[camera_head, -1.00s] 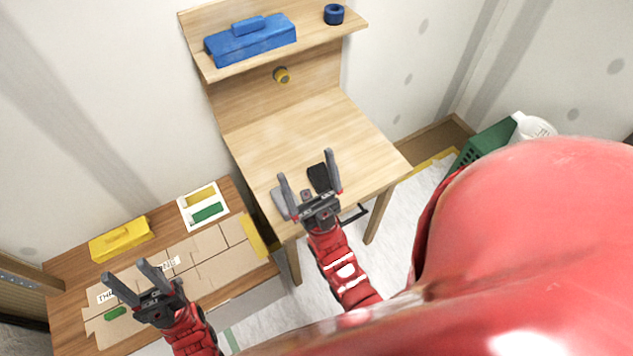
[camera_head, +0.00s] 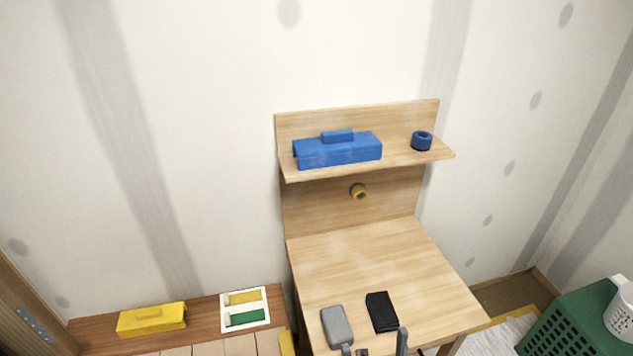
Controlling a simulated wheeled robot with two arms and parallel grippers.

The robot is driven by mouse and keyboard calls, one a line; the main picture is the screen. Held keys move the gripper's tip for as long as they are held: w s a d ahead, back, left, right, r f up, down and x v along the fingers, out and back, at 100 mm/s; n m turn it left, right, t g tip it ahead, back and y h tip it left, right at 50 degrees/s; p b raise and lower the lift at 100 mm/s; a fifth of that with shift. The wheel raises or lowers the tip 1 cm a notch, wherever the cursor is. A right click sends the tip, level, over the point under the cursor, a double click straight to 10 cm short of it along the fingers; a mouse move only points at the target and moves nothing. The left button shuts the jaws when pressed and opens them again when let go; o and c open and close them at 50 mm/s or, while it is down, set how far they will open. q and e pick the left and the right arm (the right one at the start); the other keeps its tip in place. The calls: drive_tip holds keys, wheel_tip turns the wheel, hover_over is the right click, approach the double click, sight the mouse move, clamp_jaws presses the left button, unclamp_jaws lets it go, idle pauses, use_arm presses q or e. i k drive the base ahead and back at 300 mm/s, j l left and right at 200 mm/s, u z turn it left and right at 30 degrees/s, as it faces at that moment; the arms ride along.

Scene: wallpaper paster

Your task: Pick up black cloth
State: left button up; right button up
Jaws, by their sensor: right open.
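The black cloth (camera_head: 382,311) lies flat, as a small dark rectangle, near the front edge of the wooden desk (camera_head: 370,262). My right gripper (camera_head: 374,346) shows only by its two grey fingertips at the bottom edge of the view. They are spread apart with nothing seen between them, just in front of the cloth in the picture. The rest of that gripper is cut off. Whether a fingertip touches the desk cannot be told. My left gripper is out of view.
A grey pad (camera_head: 337,326) lies left of the cloth. A blue toolbox (camera_head: 338,151) and a blue tape roll (camera_head: 421,141) sit on the desk's shelf. A yellow box (camera_head: 152,319) and a white tray (camera_head: 245,308) stand at lower left. A green basket (camera_head: 572,326) is at lower right.

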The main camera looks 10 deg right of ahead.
sight(384, 318)
drive_tip(key=u, duration=0.95)
drive_tip(key=z, duration=1.7)
